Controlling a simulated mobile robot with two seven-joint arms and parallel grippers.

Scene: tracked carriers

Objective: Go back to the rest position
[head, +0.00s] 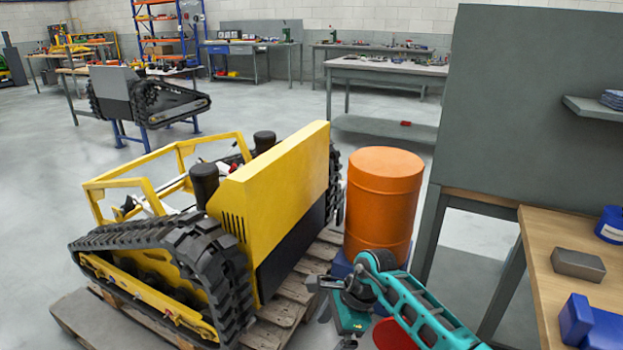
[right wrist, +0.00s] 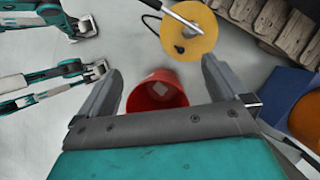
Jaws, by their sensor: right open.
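My right gripper (head: 330,311) is at the bottom centre of the head view, at the end of my teal right arm, in front of the orange drum. In the right wrist view my right gripper (right wrist: 162,66) has its two grey fingers wide apart, with nothing held between them. My left gripper does not show in the head view. Teal and white jointed links at the left of the right wrist view look like parts of my own body; I cannot make out a left gripper there.
An orange drum (head: 384,200) stands beside a yellow tracked carrier (head: 285,185) on a wooden pallet (head: 297,290). A red bucket (right wrist: 157,91) is on the floor below my right gripper, near a yellow disc (right wrist: 190,40). A wooden bench (head: 545,235) is at the right.

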